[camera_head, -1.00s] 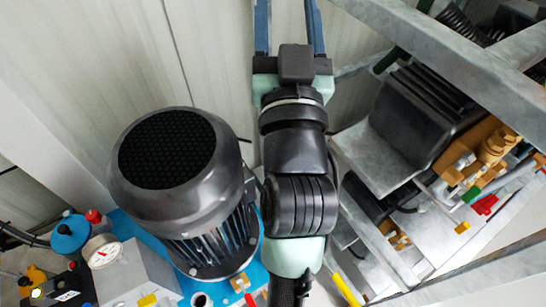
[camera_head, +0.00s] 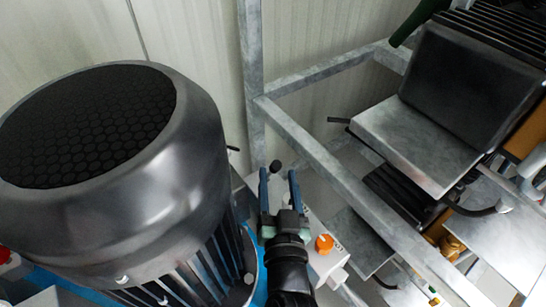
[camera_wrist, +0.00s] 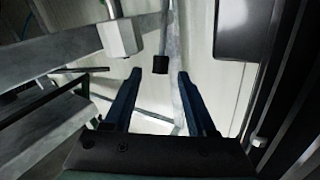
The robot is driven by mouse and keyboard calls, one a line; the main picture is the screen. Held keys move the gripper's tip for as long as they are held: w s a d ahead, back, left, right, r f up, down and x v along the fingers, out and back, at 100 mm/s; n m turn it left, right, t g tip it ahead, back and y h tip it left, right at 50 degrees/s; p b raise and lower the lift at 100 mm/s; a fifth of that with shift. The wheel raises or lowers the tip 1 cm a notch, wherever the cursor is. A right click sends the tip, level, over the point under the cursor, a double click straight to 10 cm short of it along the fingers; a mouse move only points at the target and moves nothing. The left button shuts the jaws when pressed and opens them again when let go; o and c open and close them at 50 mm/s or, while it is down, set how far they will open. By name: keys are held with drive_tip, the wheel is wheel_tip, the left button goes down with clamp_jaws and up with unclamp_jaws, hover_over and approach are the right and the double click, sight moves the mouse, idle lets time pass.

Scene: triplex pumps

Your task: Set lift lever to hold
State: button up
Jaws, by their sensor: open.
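A small lever with a black knob (camera_head: 275,166) shows just beyond my fingertips in the head view. I take it to be the lift lever. In the wrist view, the black knob (camera_wrist: 161,64) sits on a thin grey rod, in line with the gap between my fingers. My gripper (camera_head: 278,176) is open with nothing held, and its two blue fingers also show in the wrist view (camera_wrist: 160,75). I cannot tell whether the knob is between the fingertips or just past them. The lever's base and any position marks cannot be made out.
A large dark motor (camera_head: 150,180) stands close on the left. A pale control box with an orange knob (camera_head: 324,243) is just right of my gripper. A grey metal frame (camera_head: 335,175) runs diagonally on the right, with a grey machine (camera_head: 430,130) behind it. A pale wall closes the back.

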drive_tip(key=w+b, duration=0.1)
drive_tip(key=w, duration=0.6)
drive_tip(key=shift+a, duration=0.3)
drive_tip(key=shift+w+r, duration=0.1)
clamp_jaws()
idle(1.1)
